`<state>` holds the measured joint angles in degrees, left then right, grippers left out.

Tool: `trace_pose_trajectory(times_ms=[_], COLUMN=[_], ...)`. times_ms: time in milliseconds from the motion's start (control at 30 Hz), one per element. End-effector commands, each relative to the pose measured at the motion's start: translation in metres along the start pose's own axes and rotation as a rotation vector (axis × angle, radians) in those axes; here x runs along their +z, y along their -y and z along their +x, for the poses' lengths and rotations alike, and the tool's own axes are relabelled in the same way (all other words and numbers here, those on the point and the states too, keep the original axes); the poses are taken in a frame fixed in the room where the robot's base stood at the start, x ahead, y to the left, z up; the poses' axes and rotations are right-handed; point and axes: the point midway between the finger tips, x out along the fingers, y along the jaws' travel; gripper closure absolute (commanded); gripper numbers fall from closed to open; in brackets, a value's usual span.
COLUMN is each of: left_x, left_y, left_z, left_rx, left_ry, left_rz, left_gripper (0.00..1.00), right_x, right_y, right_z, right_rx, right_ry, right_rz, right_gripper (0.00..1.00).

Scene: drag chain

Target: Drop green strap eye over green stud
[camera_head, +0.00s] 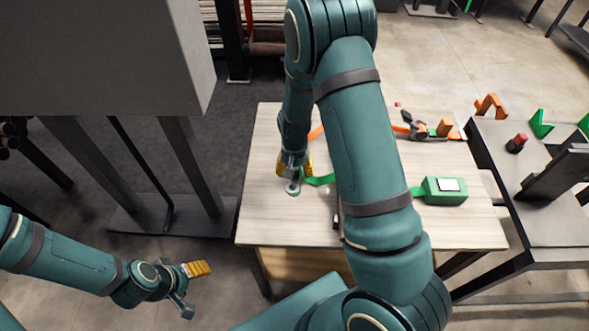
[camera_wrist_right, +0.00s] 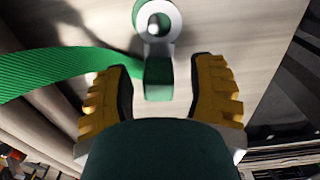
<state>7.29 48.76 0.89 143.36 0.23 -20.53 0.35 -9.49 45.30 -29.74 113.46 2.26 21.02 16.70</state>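The green strap (camera_wrist_right: 60,75) runs in from the left in the right wrist view to a pale ring-shaped eye (camera_wrist_right: 172,30). A round stud top (camera_wrist_right: 155,22) shows within the eye's hole, so the eye appears to sit around the stud; its seating height is unclear. A green tab (camera_wrist_right: 158,80) extends from the eye between my right gripper's yellow fingers (camera_wrist_right: 160,85), with gaps on both sides. That gripper is open, low over the table's left part in the head view (camera_head: 293,172). My left gripper (camera_head: 192,287) is open and empty, left of the table.
A green box (camera_head: 444,190) with a white top stands at the right of the wooden table (camera_head: 270,225). An orange strap and clamp-like tool (camera_head: 420,128) lie at the back. A dark side table (camera_head: 550,215) adjoins on the right. My right arm hides the table's middle.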

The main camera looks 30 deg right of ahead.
Motion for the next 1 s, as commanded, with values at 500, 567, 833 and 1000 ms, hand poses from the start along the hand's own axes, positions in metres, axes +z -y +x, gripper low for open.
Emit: trace_pose_trajectory(times_ms=[500,567,833,1000], left_x=[0.000,0.000,0.000,0.000], left_y=[0.000,0.000,0.000,0.000], left_z=[0.000,0.000,0.000,0.000], left_rx=[0.000,0.000,0.000,0.000], left_ry=[0.000,0.000,0.000,0.000], left_rz=[0.000,0.000,0.000,0.000], left_gripper=[0.38,0.38,0.38,0.38], right_x=[-0.001,0.000,0.000,0.000], right_y=[0.001,0.001,0.000,0.000], right_z=[-0.070,-0.082,-0.116,-0.120], right_rx=[-0.003,-0.004,-0.002,0.000], right_ry=[-0.005,-0.004,-0.002,0.000], right_rz=[-0.002,-0.002,-0.001,0.000], right_gripper=[0.44,0.44,0.44,0.44])
